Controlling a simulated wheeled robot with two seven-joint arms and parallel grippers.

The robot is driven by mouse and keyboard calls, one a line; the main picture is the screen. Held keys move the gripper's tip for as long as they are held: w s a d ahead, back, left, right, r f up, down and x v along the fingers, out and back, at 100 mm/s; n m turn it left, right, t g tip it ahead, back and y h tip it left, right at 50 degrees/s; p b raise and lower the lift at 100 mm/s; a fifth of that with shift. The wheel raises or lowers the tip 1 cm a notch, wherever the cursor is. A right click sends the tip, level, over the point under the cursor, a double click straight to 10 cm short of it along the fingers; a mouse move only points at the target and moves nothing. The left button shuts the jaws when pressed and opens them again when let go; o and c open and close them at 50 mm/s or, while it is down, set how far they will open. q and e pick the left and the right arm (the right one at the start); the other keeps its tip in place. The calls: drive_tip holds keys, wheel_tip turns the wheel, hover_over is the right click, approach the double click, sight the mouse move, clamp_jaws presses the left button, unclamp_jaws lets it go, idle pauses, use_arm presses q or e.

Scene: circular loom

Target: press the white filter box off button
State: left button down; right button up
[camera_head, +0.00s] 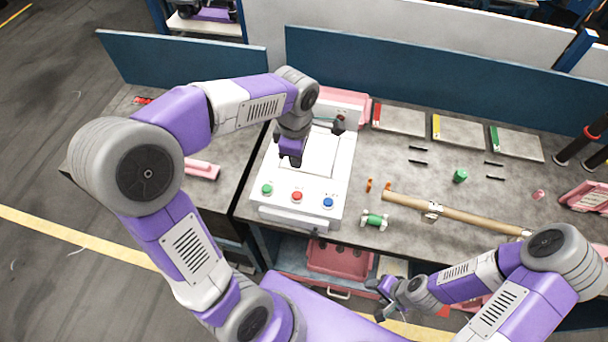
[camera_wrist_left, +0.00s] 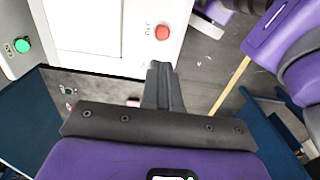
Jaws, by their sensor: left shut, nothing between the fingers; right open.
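The white filter box (camera_head: 325,205) stands on the grey worktable. A green button (camera_head: 267,189), a red button (camera_head: 297,196) and a blue button (camera_head: 328,202) sit in a row along its front. My left gripper (camera_head: 291,160) is shut and empty, above the box top and behind the button row, apart from the buttons. In the left wrist view its closed fingers (camera_wrist_left: 158,70) point towards a red button (camera_wrist_left: 162,32) with a small label, too blurred to read. A green button (camera_wrist_left: 22,46) shows at the left there. My right gripper (camera_head: 376,298) is open, low in front of the table.
A wooden rod (camera_head: 460,215) with a metal clamp lies right of the box. A green-and-white spool (camera_head: 375,221) lies near the table edge. Several trays (camera_head: 460,132) line the back. A pink block (camera_head: 202,170) lies on the left table. Blue panels (camera_head: 420,72) stand behind.

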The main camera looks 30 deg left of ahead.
sight(297, 194)
use_arm(q)
drive_tip(key=f, duration=0.9)
drive_tip(key=f+b, duration=0.1)
drive_tip(key=f, duration=0.4)
drive_tip(key=shift+s, duration=0.25)
use_arm(e)
drive_tip(key=shift+s+f, duration=0.3)
drive_tip(key=shift+f, duration=0.15)
